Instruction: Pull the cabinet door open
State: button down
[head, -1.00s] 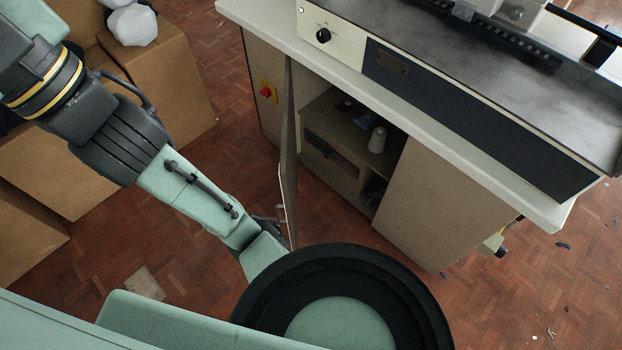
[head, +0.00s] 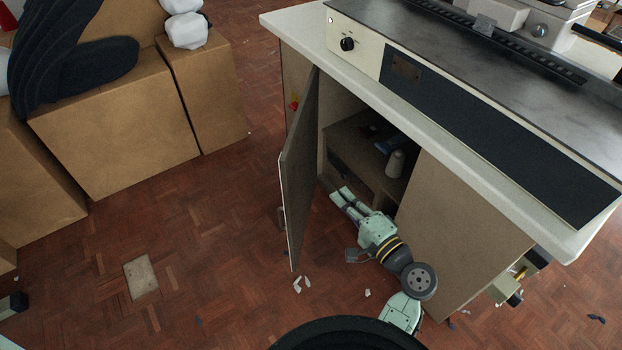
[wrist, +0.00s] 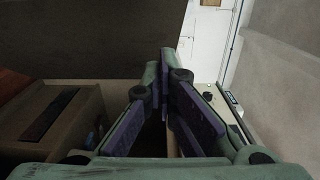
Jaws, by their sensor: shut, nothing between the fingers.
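The cabinet door (head: 303,165) is a tan upright panel under the worktop. In the head view it stands swung out from the cabinet, its inner face partly showing and its handle (head: 282,217) on the outer side near the free edge. My gripper (head: 341,192) is at the cabinet opening, on the inner side of the door, with a visible gap to the door. It is shut and empty. In the wrist view its purple-padded fingers (wrist: 166,95) point forward, with cabinet surfaces around them. I cannot tell which panel there is the door.
Inside the cabinet are a drawer unit (head: 352,150) and a pale cone (head: 395,163). The fixed front panel (head: 455,225) is right of my arm. Cardboard boxes (head: 115,125) stand at the left. The floor between the boxes and the door is mostly clear.

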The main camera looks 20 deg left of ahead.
jog(key=p, duration=0.3)
send_near(291, 159)
jog(key=w, duration=0.3)
jog(key=shift+w+a+p, duration=0.1)
jog(key=shift+a+p, duration=0.3)
jog(key=shift+a, duration=1.45)
jog(key=shift+a, duration=0.1)
